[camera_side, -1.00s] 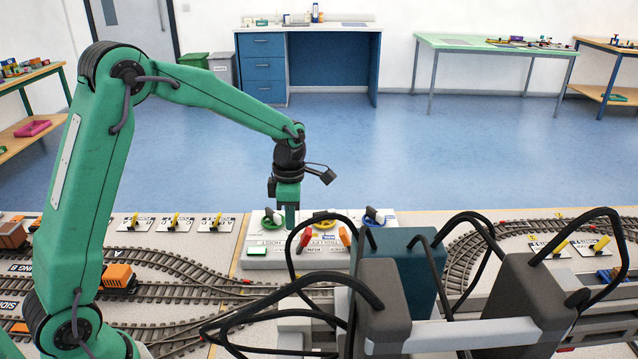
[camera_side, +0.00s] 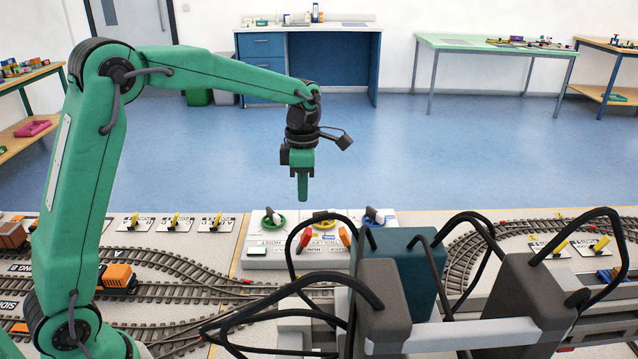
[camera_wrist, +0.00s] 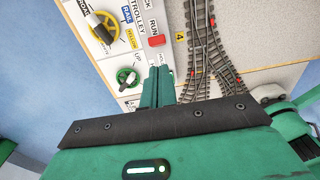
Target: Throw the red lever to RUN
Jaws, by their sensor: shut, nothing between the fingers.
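The red lever (camera_side: 304,240) stands on the white control panel (camera_side: 262,264), on the near side between the green knob (camera_side: 273,219) and the yellow knob (camera_side: 323,219). It tilts slightly right in the side view. In the wrist view the red lever's cap (camera_wrist: 156,41) sits beside the word RUN, with part of another label nearer the fingers. My gripper (camera_side: 303,198) is shut and empty, pointing down above the panel and apart from the lever. In the wrist view my gripper's fingertips (camera_wrist: 158,70) show just below the cap.
An orange-red lever (camera_side: 345,237) and a blue knob (camera_side: 374,217) are on the panel's right. Grey and teal blocks (camera_side: 410,265) with black cables stand in front, partly hiding the panel. Model track (camera_side: 170,262) runs left.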

